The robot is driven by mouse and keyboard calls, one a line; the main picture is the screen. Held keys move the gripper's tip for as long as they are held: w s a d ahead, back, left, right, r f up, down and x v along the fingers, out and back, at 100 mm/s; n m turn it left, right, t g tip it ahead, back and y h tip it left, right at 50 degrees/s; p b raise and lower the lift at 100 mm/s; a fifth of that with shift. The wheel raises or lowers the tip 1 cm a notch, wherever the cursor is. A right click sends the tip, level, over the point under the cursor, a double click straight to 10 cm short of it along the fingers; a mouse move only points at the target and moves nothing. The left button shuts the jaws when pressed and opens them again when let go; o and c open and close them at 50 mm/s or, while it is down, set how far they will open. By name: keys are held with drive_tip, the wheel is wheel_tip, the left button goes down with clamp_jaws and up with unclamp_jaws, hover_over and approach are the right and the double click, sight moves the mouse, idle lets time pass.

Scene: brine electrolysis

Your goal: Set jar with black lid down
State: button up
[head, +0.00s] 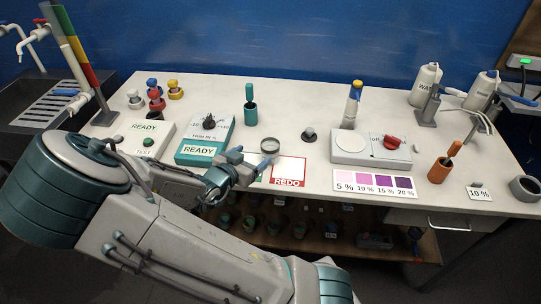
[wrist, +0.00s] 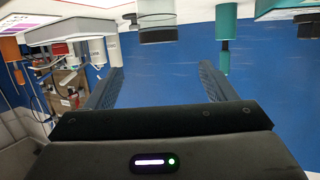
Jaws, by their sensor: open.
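A short round jar with a dark lid (head: 270,146) stands upright on the white table, just behind the REDO card (head: 289,171). It also seems to be the pale cylinder with a dark band (wrist: 157,34) at the top of the wrist view, where the picture is upside down. My gripper (head: 251,158) is low over the table, at the front left of the jar. In the wrist view its two fingers (wrist: 161,68) are wide apart with nothing between them. The jar looks apart from the fingers, beyond their tips.
The teal READY device (head: 205,140) stands left of my gripper. A teal cup (head: 250,112) and a small dark-topped knob (head: 309,135) are behind. A white stirrer plate (head: 370,147) and a colour chart (head: 375,185) lie to the right. Some table is clear around the jar.

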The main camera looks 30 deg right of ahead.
approach(274, 142)
drive_tip(key=x, duration=0.4)
drive_tip(key=shift+w+d+r+b, duration=0.1)
drive_tip(key=shift+d+r+b, duration=0.05)
drive_tip(key=shift+r+b, duration=0.2)
drive_tip(key=shift+f+p+x, duration=0.2)
drive_tip(key=shift+f+x, duration=0.05)
drive_tip(key=shift+x, duration=1.05)
drive_tip(key=shift+f+p+x, duration=0.2)
drive_tip(key=shift+f+x, duration=0.1)
drive_tip(key=shift+x, duration=1)
drive_tip(key=c, duration=1.2)
drive_tip(key=shift+r, duration=0.1)
drive_tip(key=shift+c, duration=0.3)
drive_tip(key=shift+r, duration=0.1)
